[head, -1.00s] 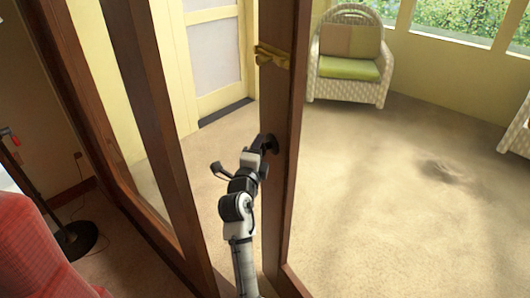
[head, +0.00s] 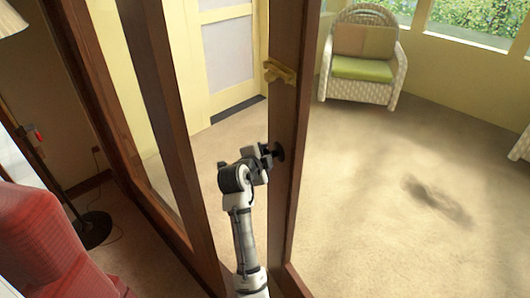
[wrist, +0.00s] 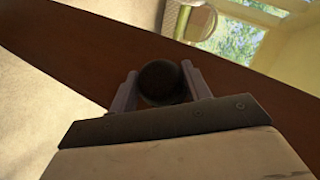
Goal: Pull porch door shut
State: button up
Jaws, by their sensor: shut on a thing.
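The porch door is a brown wooden frame; its edge stile (head: 289,135) stands upright in the middle of the head view. The dark round door knob (head: 279,151) sits on this stile. In the wrist view the knob (wrist: 162,82) lies between my two fingers, with the brown door stile (wrist: 85,50) behind it. My gripper (head: 267,153) is shut on the knob, and it also shows in the wrist view (wrist: 161,88).
A brown post (head: 165,110) stands left of the door. A wicker chair (head: 361,62) with a green cushion is on the porch. A red seat (head: 45,240) and a lamp base (head: 88,230) are at the left. The carpet around the door is clear.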

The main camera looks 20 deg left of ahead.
dwell(0.5)
